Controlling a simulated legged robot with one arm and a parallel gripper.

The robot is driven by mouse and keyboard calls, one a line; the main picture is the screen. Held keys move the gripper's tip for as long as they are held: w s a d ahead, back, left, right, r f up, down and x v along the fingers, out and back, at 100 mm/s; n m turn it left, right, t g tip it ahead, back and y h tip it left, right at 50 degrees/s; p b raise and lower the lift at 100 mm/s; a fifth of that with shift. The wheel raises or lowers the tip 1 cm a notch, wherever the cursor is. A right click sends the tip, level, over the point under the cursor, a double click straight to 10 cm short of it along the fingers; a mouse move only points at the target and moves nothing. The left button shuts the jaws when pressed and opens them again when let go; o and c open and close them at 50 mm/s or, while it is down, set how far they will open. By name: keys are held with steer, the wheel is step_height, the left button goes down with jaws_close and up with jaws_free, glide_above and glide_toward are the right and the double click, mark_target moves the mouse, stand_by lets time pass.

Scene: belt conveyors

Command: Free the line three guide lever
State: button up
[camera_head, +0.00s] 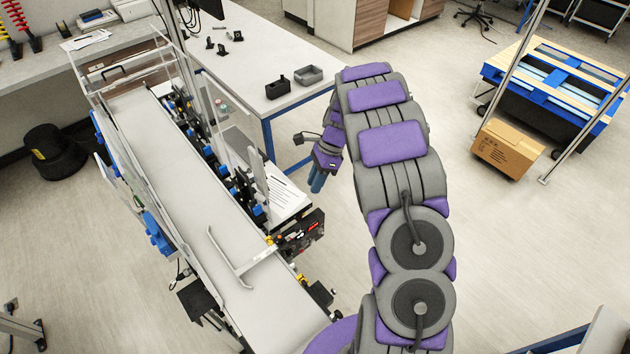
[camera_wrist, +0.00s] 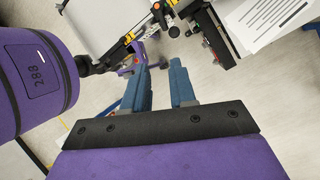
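A belt conveyor (camera_head: 185,200) runs from the back left to the front in the head view. A pale bent bar (camera_head: 228,258) lies across its near part and joins a yellow fitting (camera_head: 270,241) at the right edge. This may be the guide lever; no line number is readable. In the wrist view, yellow-and-black fittings (camera_wrist: 130,38) show at the belt edge, beyond the fingers. My gripper (camera_head: 317,182) hangs right of the conveyor, apart from the bar. In the wrist view its blue fingers (camera_wrist: 160,78) are spread, with nothing visible between them.
A black control box (camera_head: 300,236) and a printed sheet (camera_head: 287,198) sit at the conveyor's right side. Clear upright panels (camera_head: 225,120) stand along the belt. A white table (camera_head: 262,60) is behind, and a cardboard box (camera_head: 507,148) at right. Floor right of the conveyor is open.

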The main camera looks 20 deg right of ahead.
stand_by(0.4)
steer(key=b+v, duration=0.3)
steer(key=v, duration=1.4)
steer(key=shift+d, duration=0.1)
